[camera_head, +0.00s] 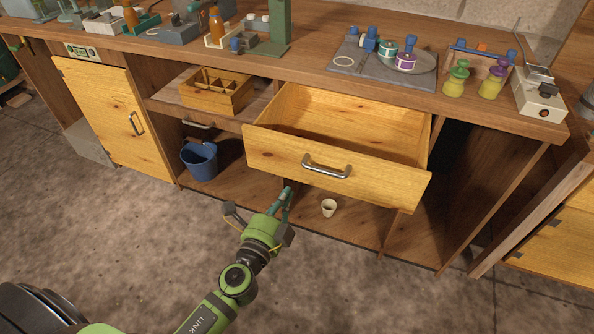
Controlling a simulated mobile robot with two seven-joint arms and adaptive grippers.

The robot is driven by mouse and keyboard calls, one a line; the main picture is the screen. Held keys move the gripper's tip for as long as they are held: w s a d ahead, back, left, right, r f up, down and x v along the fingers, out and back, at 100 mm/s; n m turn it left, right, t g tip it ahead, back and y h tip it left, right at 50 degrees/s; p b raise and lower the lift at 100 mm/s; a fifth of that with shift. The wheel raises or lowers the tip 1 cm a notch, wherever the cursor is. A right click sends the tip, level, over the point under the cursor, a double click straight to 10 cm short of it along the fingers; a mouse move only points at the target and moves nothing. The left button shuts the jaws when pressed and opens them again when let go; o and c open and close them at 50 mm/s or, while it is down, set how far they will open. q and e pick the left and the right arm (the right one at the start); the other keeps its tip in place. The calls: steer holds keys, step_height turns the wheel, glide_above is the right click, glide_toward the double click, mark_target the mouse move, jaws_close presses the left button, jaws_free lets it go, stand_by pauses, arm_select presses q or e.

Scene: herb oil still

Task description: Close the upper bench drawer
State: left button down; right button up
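The upper bench drawer (400,181) is pulled well out from under the worktop and looks empty inside. Its light wooden front carries a curved metal handle (327,168). My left gripper (260,203), on a green arm from the lower left, is open and empty. In the picture it lies below and left of the handle, apart from it, with one fingertip close to the drawer front's lower edge; the depth gap is hard to judge. My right gripper is not in view.
A blue bucket (199,161) and a small white cup (329,207) stand on the bench's low shelf. A compartmented wooden box (215,95) sits left of the drawer. The worktop (310,58) holds several items. Floor in front is clear.

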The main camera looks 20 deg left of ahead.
mark_target(301, 168)
arm_select(q)
steer(key=w, duration=0.6)
steer(key=shift+w+d+p, duration=0.1)
steer(key=shift+w+p, duration=0.05)
steer(key=shift+p, duration=0.2)
steer(key=shift+w, duration=0.6)
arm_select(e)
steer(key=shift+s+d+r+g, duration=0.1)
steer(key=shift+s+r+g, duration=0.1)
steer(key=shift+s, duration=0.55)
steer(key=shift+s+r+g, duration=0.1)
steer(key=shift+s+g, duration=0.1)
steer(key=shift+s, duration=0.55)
